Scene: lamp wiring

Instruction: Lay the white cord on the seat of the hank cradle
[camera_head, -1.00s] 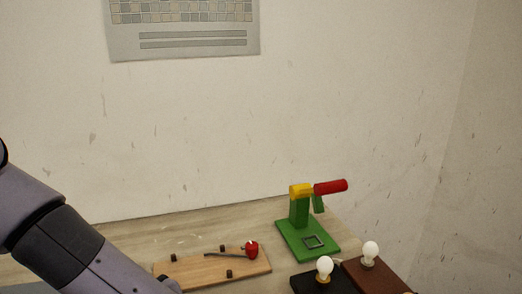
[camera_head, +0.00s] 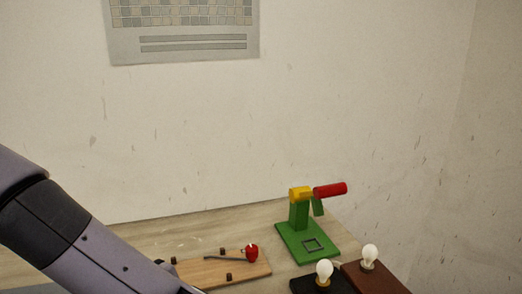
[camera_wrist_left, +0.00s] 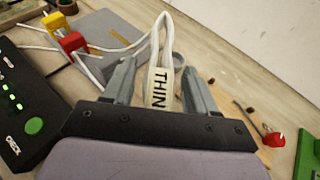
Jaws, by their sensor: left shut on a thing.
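The white cord (camera_wrist_left: 161,60) is a looped hank with a pale band marked "THIN". It stands up between the fingers of my left gripper (camera_wrist_left: 160,72) in the left wrist view. The gripper is shut on it. A grey curved piece (camera_wrist_left: 180,63) shows just behind the cord; I cannot tell what it belongs to. I cannot clearly make out the hank cradle or its seat in either view. In the head view my left forearm (camera_head: 95,255) comes in from the left and its gripper is out of frame. My right gripper is not in view.
A wooden board (camera_head: 195,273) with dark pegs and a red knob (camera_head: 252,253) lies near the green stand (camera_head: 298,212). Two bulbs (camera_head: 324,271) (camera_head: 370,254) stand on dark bases. A black box (camera_wrist_left: 25,120) and yellow and red blocks (camera_wrist_left: 70,42) with white cables lie left.

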